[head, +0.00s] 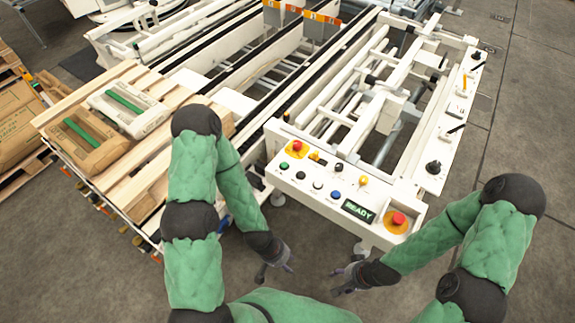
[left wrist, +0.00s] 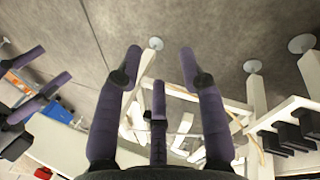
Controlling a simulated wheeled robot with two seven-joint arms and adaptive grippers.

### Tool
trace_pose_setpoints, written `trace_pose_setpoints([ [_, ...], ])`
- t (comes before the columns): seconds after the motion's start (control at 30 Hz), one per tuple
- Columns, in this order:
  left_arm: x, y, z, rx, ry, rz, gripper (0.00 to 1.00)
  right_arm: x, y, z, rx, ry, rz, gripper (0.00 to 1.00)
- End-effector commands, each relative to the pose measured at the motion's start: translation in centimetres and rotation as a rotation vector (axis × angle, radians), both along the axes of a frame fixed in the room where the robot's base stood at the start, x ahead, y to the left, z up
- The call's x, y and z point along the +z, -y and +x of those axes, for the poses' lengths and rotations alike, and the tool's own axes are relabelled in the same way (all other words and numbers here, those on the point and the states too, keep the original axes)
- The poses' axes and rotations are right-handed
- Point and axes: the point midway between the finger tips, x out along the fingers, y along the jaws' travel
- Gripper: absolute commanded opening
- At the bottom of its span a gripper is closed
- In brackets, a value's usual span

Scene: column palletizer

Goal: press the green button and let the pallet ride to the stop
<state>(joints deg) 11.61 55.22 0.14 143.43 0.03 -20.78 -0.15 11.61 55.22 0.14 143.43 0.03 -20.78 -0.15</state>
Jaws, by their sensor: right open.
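The green button (head: 284,167) is at the left end of the button row on the white control panel (head: 340,175) in the head view. A small display (head: 358,210) on the panel shows READY in green. The wooden pallet (head: 150,160) lies left of the panel, partly hidden by my left arm. My left gripper (head: 280,263) hangs below and in front of the panel, apart from the button. In the left wrist view its purple fingers (left wrist: 160,62) are spread and empty. My right gripper (head: 342,280) is open, low in front of the panel's right part.
Red mushroom buttons (head: 297,146) (head: 398,220) sit at both panel ends. A blue button (head: 336,195) and a yellow knob (head: 363,181) are between them. Conveyor rails (head: 310,75) run behind the panel. The right floor is clear.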

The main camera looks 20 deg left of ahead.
Motion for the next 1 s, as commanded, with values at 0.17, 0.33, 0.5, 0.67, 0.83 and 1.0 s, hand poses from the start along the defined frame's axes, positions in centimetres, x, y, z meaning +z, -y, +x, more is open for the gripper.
trace_pose_setpoints([
  [0.17,0.0,0.0,0.0,0.0,0.0,0.0,0.4,0.0,0.0,0.0,0.0,0.0,0.0,0.54],
  [0.33,0.0,0.0,0.01,0.0,0.0,0.0,0.4,0.0,0.0,0.0,0.0,0.0,0.0,0.54],
  [0.5,0.0,0.0,0.0,0.0,0.0,0.0,0.37,0.0,0.0,0.0,0.0,0.0,0.0,0.54],
  [0.67,0.0,0.0,0.0,0.0,0.0,0.0,0.0,0.0,0.0,0.0,0.0,0.0,0.0,0.54],
  [0.83,0.0,0.0,0.0,0.0,0.0,0.0,0.0,0.0,0.0,0.0,0.0,0.0,0.0,0.54],
  [1.0,0.0,0.0,0.01,0.0,0.0,0.0,0.0,0.0,0.0,0.0,0.0,0.0,0.0,0.54],
])
